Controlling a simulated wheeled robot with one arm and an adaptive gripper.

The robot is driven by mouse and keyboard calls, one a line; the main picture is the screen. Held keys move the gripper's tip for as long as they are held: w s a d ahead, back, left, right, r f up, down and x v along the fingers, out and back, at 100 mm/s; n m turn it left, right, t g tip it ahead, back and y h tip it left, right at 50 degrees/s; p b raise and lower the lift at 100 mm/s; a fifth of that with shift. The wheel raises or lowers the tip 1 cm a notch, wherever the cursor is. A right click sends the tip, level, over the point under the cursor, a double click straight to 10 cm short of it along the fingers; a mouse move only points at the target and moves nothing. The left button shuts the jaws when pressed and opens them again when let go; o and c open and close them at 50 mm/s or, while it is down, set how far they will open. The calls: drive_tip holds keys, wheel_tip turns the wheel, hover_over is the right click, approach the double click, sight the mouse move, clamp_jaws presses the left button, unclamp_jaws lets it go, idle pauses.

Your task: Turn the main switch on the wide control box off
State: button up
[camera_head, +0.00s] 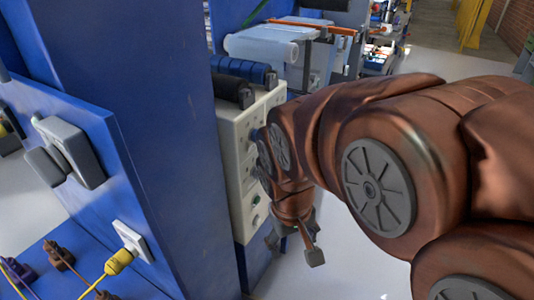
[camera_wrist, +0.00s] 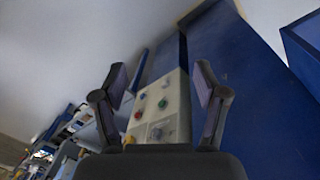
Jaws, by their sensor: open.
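A cream control box (camera_head: 236,178) is mounted on the side of the blue machine, left of my arm in the head view. In the wrist view the control box (camera_wrist: 148,98) shows beyond and between my fingers, with red and green buttons and a grey square fitting (camera_wrist: 161,130) on its face. I cannot tell for sure which part is the main switch or how it is set. My gripper (camera_head: 296,247) is open and empty beside the lower part of the box in the head view. It also shows in the wrist view (camera_wrist: 161,76). My arm hides part of the box front.
A blue machine column (camera_head: 140,100) stands left of the box. Rollers (camera_head: 240,72) sit above the box. Open floor (camera_head: 350,260) lies below my arm.

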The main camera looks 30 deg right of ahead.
drive_tip(key=w+d+r+t+h+b, duration=0.35)
drive_tip(key=w+d+t, duration=0.25)
drive_tip(key=w+d, duration=1.05)
drive_tip(key=w+d+r+t+h+b, duration=0.3)
drive_tip(key=w+d+r+t+h, duration=0.15)
drive_tip(key=w+d, duration=1.15)
drive_tip(key=w+d+f+n+t+y+b, duration=0.2)
drive_tip(key=w+f+n+t+y+b, duration=0.2)
drive_tip(key=w+f+n+t+y, duration=0.25)
drive_tip(key=s+a+f+n+g+y+b, duration=0.1)
drive_tip(key=s+a+f+y+b, duration=0.2)
drive_tip(key=f+y, duration=0.35)
drive_tip(key=s+a+f+n+g+y, duration=0.1)
drive_tip(key=s+a+f+y, duration=0.2)
drive_tip(key=a+f+y, duration=0.3)
drive_tip(key=d+x, duration=0.1)
drive_tip(key=x, duration=0.5)
drive_tip(key=shift+w+f, duration=0.45)
drive_tip(key=shift+w, duration=0.2)
drive_tip(key=shift+c, duration=0.3)
